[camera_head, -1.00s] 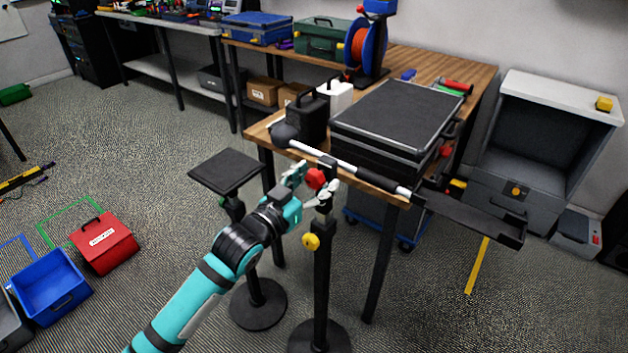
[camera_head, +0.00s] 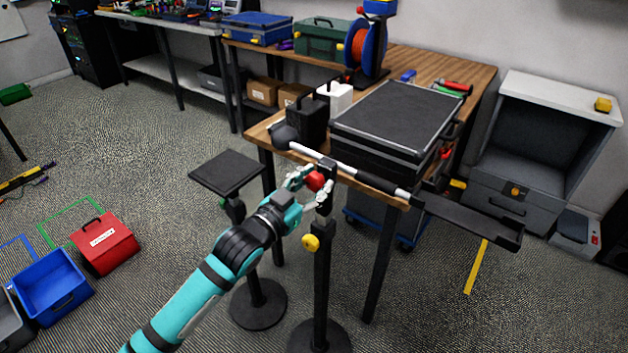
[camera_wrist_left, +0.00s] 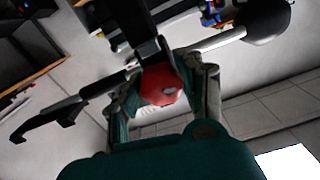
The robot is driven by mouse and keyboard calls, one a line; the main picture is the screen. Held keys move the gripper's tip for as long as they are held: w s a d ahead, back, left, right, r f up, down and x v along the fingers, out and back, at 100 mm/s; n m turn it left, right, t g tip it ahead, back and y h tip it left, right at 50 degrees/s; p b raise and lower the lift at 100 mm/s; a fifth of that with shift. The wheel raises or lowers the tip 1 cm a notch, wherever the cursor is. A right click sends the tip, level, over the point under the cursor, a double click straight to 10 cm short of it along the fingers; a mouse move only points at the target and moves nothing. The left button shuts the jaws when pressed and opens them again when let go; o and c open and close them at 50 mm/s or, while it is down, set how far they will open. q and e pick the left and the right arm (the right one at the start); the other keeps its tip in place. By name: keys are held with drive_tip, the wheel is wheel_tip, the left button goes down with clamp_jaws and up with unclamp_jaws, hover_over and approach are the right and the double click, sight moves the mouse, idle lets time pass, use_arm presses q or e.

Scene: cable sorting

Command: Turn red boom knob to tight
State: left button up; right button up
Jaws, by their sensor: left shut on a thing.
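The red boom knob (camera_head: 316,181) sits near the top of a black stand (camera_head: 321,270), just below the white-and-black boom (camera_head: 352,171). My left gripper (camera_head: 312,184) reaches it from the lower left, its fingers shut on the knob from either side. In the left wrist view the red knob (camera_wrist_left: 162,85) lies between the two fingers of my left gripper (camera_wrist_left: 165,92). The knob's far side and any marking for tight are hidden or too small to tell. My right gripper is not in view.
A yellow knob (camera_head: 310,242) is lower on the same stand. A small black-topped stand (camera_head: 228,174) is to the left. The wooden table (camera_head: 262,133) with a black case (camera_head: 397,122) is behind. A dark tray (camera_head: 470,222) extends right.

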use_arm(q)
drive_tip(key=m+p, duration=0.2)
drive_tip(key=m, duration=0.2)
drive_tip(key=shift+r, duration=0.1)
drive_tip(key=m+p, duration=0.1)
drive_tip(key=m, duration=0.3)
drive_tip(key=shift+p, duration=0.3)
drive_tip(key=m+p, duration=0.1)
drive_tip(key=m, duration=0.3)
drive_tip(key=shift+m, duration=0.3)
drive_tip(key=shift+m+p, duration=0.6)
drive_tip(key=shift+m, duration=1.2)
drive_tip(key=o, duration=1.2)
drive_tip(key=shift+a, duration=0.1)
